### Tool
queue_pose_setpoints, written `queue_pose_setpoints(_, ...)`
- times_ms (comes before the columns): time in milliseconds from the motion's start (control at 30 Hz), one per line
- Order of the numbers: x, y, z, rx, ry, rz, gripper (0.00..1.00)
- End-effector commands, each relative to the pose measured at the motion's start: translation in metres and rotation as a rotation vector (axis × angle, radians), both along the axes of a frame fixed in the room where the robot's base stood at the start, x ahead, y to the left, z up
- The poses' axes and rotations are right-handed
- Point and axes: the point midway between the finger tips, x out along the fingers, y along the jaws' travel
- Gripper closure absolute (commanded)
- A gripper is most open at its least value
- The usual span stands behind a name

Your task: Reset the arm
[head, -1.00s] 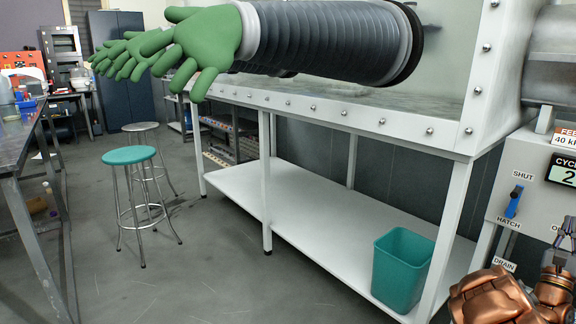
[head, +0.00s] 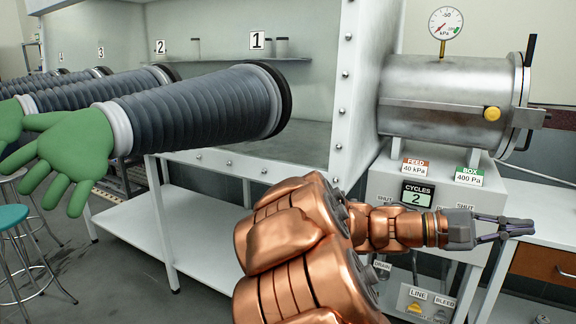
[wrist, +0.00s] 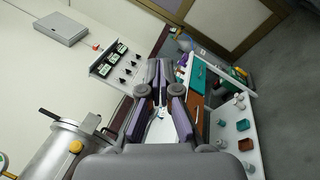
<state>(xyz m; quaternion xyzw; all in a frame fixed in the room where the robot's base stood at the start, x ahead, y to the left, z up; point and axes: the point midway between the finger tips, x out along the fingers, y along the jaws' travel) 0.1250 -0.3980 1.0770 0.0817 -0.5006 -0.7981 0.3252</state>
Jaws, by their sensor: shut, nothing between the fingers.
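My copper-coloured arm reaches across the lower middle of the head view toward the right. In the wrist view my gripper (wrist: 158,68) points away from the camera, with grey and purple fingers. Nothing is held between them.
The control box (head: 385,185) stands behind my arm, below a steel cylinder chamber (head: 440,90). A glovebox with a green glove (head: 80,155) is at left. A white bench with a brown drawer (head: 545,265) lies near my gripper.

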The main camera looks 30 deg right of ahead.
Motion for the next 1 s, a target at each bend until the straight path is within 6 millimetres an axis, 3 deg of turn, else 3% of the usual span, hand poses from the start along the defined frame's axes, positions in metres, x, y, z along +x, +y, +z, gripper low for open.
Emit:
queue_pose_setpoints(33,-0.004,0.014,0.003,0.046,-0.079,0.005,1.00)
queue_pose_setpoints(233,-0.003,0.073,-0.041,0.281,-0.392,0.034,1.00)
queue_pose_setpoints(367,0.011,0.123,-0.068,0.464,-0.570,0.063,1.00)
queue_pose_setpoints(500,0.033,0.188,-0.089,0.685,-0.742,0.104,1.00)
queue_pose_setpoints(800,0.064,0.343,-0.090,1.168,-0.979,0.170,1.00)
queue_pose_setpoints(900,0.066,0.376,-0.085,1.267,-1.011,0.175,1.00)
queue_pose_setpoints(1000,0.066,0.392,-0.082,1.324,-1.028,0.177,1.00)
